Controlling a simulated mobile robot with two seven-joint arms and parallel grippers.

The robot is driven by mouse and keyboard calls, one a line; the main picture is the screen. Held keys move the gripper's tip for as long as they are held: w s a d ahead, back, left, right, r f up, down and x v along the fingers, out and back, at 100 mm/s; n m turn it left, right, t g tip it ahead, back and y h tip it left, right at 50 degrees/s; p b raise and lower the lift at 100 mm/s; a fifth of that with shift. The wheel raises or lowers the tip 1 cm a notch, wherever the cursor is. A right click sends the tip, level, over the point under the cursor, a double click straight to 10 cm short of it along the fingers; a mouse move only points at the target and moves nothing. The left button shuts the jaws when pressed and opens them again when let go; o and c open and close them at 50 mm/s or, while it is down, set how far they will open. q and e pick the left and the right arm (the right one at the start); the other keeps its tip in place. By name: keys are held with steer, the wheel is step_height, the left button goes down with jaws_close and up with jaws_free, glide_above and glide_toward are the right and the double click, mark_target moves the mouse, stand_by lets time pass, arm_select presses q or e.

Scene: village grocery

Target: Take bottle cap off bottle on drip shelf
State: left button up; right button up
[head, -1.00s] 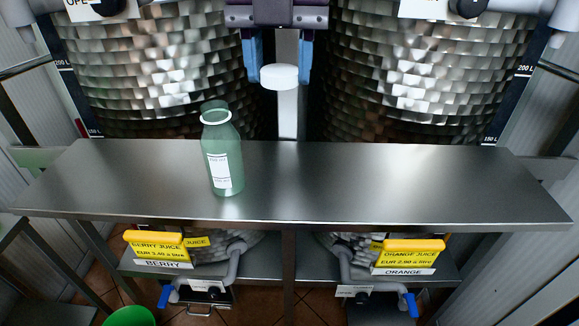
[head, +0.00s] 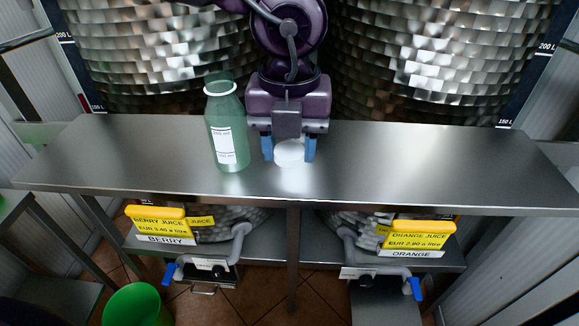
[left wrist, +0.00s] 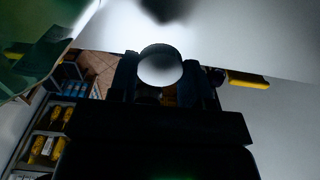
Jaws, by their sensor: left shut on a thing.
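A green bottle (head: 226,130) with a white label stands upright on the metal drip shelf (head: 420,165), left of the middle. Its neck is bare and open, with a pale ring at the top. The white round bottle cap (head: 290,152) is between the blue fingers of my left gripper (head: 289,150), which is shut on it. The gripper points down, just right of the bottle, with the cap low over the shelf or touching it; I cannot tell which. The cap also shows in the left wrist view (left wrist: 161,66). My right gripper is not in view.
Two large steel tanks (head: 440,60) stand behind the shelf. Below it are yellow price signs for berry juice (head: 160,218) and orange juice (head: 421,233), with blue-handled taps. A green bucket (head: 136,305) is on the floor. The shelf's right half is clear.

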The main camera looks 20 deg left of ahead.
mark_target(289, 181)
arm_select(q)
step_height(289, 181, down, 4)
steer(key=shift+b, duration=0.3)
steer(key=shift+f, duration=0.3)
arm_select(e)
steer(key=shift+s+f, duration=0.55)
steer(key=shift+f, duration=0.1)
arm_select(q)
steer(key=shift+f, duration=0.1)
steer(key=o, duration=1)
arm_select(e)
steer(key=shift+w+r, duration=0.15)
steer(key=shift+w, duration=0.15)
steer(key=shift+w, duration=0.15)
